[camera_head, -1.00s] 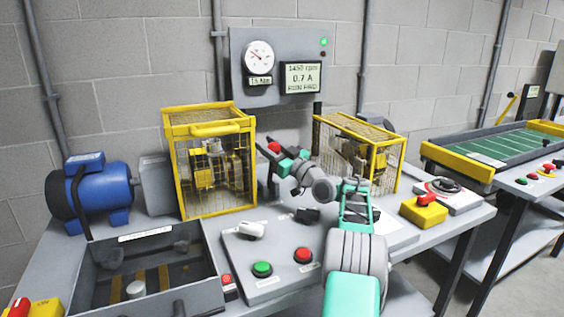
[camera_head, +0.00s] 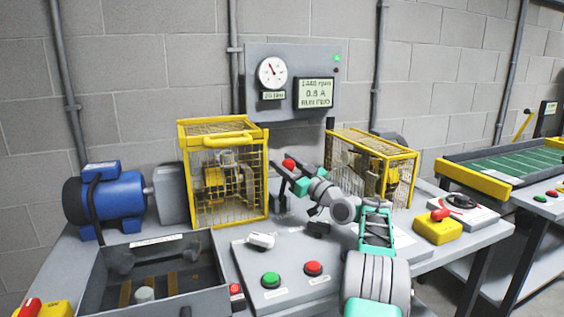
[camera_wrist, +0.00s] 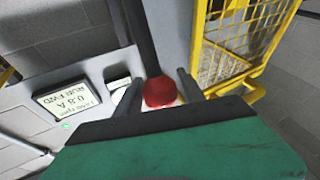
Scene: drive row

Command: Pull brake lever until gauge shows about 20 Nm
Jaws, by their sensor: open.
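The brake lever's red knob (camera_head: 290,165) stands between the two yellow cages. The wrist view shows the knob (camera_wrist: 160,92) at the end of a dark lever bar (camera_wrist: 141,38). My gripper (camera_head: 284,176) is open, with one finger on each side of the knob; I cannot tell whether either touches it. The round gauge (camera_head: 272,72) on the grey wall panel has its needle pointing up and left. The small readout (camera_head: 273,96) under it is blurred and seems to say 20 Nm. The screen (camera_head: 316,93) shows about 1440 rpm, 0.8 A, RUN FWD.
A yellow cage (camera_head: 224,137) stands left of my gripper and another cage (camera_head: 398,155) right of it. A control plate with green (camera_head: 271,280) and red (camera_head: 313,268) buttons lies in front. A yellow box with a red top (camera_head: 438,228) sits at the right.

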